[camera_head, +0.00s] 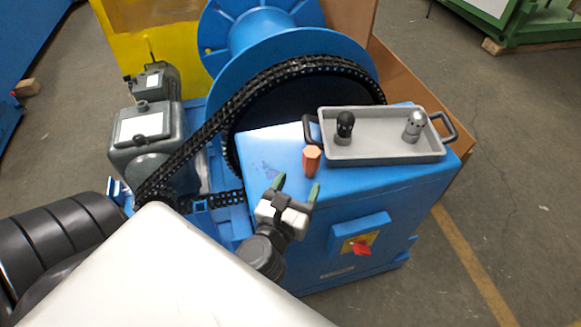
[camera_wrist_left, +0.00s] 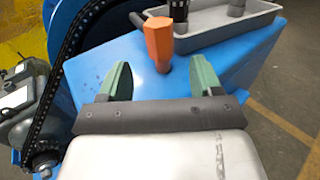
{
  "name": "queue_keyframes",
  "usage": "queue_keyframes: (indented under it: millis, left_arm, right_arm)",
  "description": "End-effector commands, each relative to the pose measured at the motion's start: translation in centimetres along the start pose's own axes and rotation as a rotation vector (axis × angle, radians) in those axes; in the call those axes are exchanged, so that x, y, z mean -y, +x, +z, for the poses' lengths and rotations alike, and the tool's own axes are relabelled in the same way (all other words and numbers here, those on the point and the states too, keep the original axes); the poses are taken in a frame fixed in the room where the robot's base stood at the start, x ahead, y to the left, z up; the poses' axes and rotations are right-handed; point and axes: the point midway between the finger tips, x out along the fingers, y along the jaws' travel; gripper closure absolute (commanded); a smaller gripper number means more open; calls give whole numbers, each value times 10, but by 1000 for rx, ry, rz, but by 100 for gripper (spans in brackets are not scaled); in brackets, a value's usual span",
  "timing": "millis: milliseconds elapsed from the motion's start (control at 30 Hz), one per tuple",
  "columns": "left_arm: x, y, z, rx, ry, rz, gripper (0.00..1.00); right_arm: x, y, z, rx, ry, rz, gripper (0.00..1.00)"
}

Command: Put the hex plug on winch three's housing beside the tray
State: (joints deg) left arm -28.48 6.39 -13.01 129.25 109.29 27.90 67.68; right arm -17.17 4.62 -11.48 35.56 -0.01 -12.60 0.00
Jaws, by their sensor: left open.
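The orange hex plug (camera_head: 311,160) stands upright on the blue winch housing (camera_head: 340,205), just left of the grey tray (camera_head: 385,158). In the left wrist view the plug (camera_wrist_left: 159,42) shows beyond and between my fingertips, with its wider hex head on top and a narrower part below. My left gripper (camera_head: 296,188) is open and empty, its green fingers pointing toward the plug. The left gripper (camera_wrist_left: 160,78) does not appear to touch it. The tray holds a black-topped fitting (camera_head: 344,127) and a silver-topped fitting (camera_head: 414,126). My right gripper is not in view.
A black chain (camera_head: 215,125) runs around a large wheel beside the blue drum (camera_head: 265,35), left of and behind the housing. A grey motor and gearbox (camera_head: 145,130) stand at the left. A red switch (camera_head: 360,247) is on the housing's front. Floor at the right is clear.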

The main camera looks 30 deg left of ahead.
Motion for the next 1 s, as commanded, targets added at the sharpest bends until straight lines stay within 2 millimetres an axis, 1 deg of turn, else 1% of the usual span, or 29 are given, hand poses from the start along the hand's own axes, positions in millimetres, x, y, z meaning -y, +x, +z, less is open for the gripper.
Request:
queue_keyframes:
  millis: [33,100,200,300,1000]
  left_arm:
    - [0,-10,-3,-3,-1,0,35]
    - [0,-20,-4,-2,-1,-1,35]
    - [0,-31,-2,-1,-1,-1,35]
    - [0,-36,0,1,0,0,35]
    - [0,-38,1,1,0,0,35]
  right_arm:
    - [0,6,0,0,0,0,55]
    - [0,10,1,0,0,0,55]
    - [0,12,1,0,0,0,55]
    - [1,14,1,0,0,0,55]
    - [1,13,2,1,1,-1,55]
